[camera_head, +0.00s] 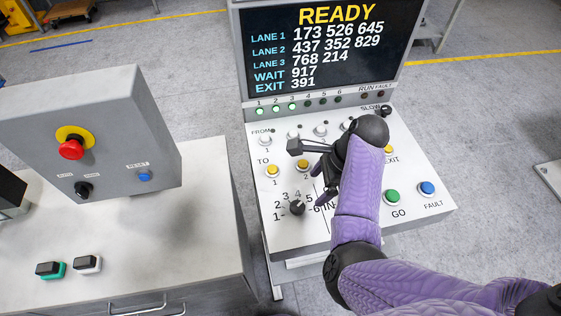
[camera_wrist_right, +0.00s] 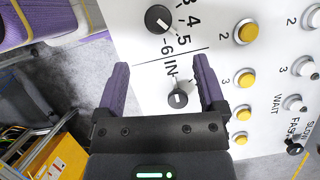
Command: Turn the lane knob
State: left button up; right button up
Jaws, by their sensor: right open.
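A black rotary knob (camera_head: 297,208) with a white mark sits on the white console panel (camera_head: 285,238), ringed by the numbers 1 to 6. It also shows at the top of the right wrist view (camera_wrist_right: 159,18). A second black knob (camera_wrist_right: 178,99) sits near the "IN" label, lying between my right fingers in that view; my arm hides it in the head view. No label reading "lane" is legible beside either knob. My right gripper (camera_head: 308,172) is open and empty over the panel; it also shows in the right wrist view (camera_wrist_right: 163,80). My left gripper is not in view.
Yellow buttons (camera_head: 272,171) and white buttons (camera_head: 265,140) line the panel, with a green GO button (camera_head: 392,197) and a blue FAULT button (camera_head: 428,188) at right. A screen (camera_head: 320,45) reads READY. A grey box (camera_head: 90,135) with a red emergency button (camera_head: 71,149) stands left.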

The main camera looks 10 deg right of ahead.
aim_at(298, 206)
jog(key=b+x, duration=0.1)
jog(key=x, duration=0.3)
jog(key=b+x, duration=0.2)
jog(key=x, duration=0.2)
jog(key=shift+s+a+f, duration=0.15)
jog(key=shift+f, duration=0.1)
jog(key=shift+a+f, duration=0.2)
jog(key=shift+f, duration=0.15)
jog(key=shift+c, duration=0.7)
grip_shut()
